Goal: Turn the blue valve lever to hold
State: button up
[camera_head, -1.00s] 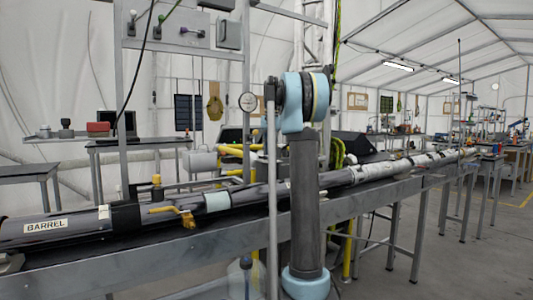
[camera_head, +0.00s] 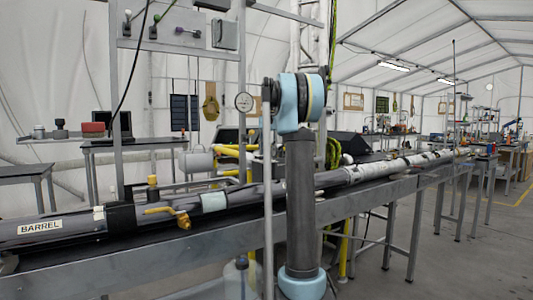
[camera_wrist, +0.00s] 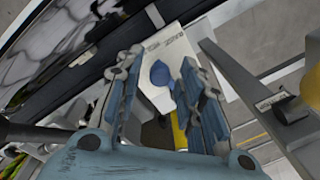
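In the wrist view a rounded blue part (camera_wrist: 160,74), likely the blue valve lever, sits on a pale plate (camera_wrist: 170,48) with small print too blurred to read. My gripper (camera_wrist: 158,64) is open. In the head view neither my gripper nor the blue lever can be made out.
In the wrist view a grey metal bar (camera_wrist: 245,85) runs close to the right of my gripper, and a yellow part (camera_wrist: 178,130) shows below. In the head view a long barrel (camera_head: 70,225) lies along a metal bench (camera_head: 170,262), with a brass valve (camera_head: 182,218) on it.

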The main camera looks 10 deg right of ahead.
dwell(0.3)
notch_tip(320, 180, up, 12)
jog(key=shift+d, duration=0.3)
jog(key=shift+s+f, duration=0.15)
dwell(0.6)
jog(key=s+a+f+n, duration=0.1)
jog(key=s+f, duration=0.2)
jog(key=s, duration=0.3)
jog(key=s+a+f, duration=0.1)
jog(key=s+f, duration=0.3)
jog(key=s, duration=0.2)
jog(key=s+a+f+n+t, duration=0.1)
jog(key=s+f, duration=1.6)
jog(key=f, duration=0.3)
jog(key=s+a+f+n+t, duration=0.1)
jog(key=s+f+n, duration=0.1)
jog(key=s+f, duration=1.5)
notch_tip(320, 180, down, 3)
jog(key=shift+a+f+n+h, duration=0.15)
jog(key=shift+a+n+h, duration=0.15)
jog(key=shift+a, duration=0.1)
jog(key=shift+s, duration=0.1)
